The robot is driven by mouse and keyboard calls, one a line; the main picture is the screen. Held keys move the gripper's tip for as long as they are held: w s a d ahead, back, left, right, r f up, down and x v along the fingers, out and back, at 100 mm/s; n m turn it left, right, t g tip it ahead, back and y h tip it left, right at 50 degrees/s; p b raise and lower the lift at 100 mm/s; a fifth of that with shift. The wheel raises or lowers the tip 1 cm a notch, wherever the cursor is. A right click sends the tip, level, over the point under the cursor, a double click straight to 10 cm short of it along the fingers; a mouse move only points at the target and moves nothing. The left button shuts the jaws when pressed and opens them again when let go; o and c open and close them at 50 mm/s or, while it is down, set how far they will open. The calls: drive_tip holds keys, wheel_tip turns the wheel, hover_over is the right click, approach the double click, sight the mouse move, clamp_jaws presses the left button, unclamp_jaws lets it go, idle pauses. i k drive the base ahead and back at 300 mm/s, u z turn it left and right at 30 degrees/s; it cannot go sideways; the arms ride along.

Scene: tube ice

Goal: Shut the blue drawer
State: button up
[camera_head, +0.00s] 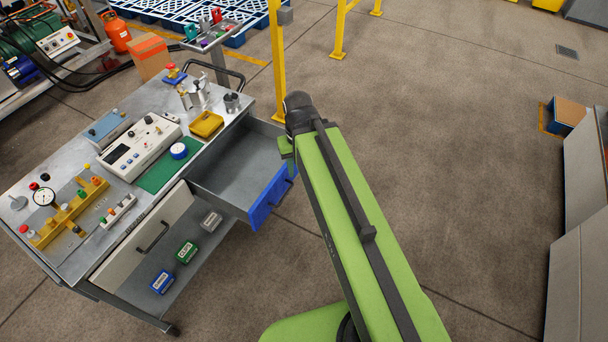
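The blue drawer (270,197) stands open at the right side of the grey workbench cart. Its blue front faces right and down in the picture, and its grey inside looks empty. My green arm rises from the bottom of the picture, and its dark joint is just above and right of the drawer. The arm passes close to the right end of the blue front in the picture; I cannot tell whether they touch. My gripper does not show; it seems hidden behind the arm.
The cart top (70,262) holds a white meter box (140,147), a yellow tray (206,124) and gauges. Small boxes lie on the lower shelf. A yellow post (277,60) stands behind.

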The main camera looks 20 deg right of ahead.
sight(244, 176)
drive_tip(key=i, duration=1)
drive_tip(key=z, duration=0.75)
drive_tip(key=k, duration=1.1)
drive_tip(key=u, duration=1.1)
drive_tip(key=i, duration=1)
drive_tip(key=u, duration=0.05)
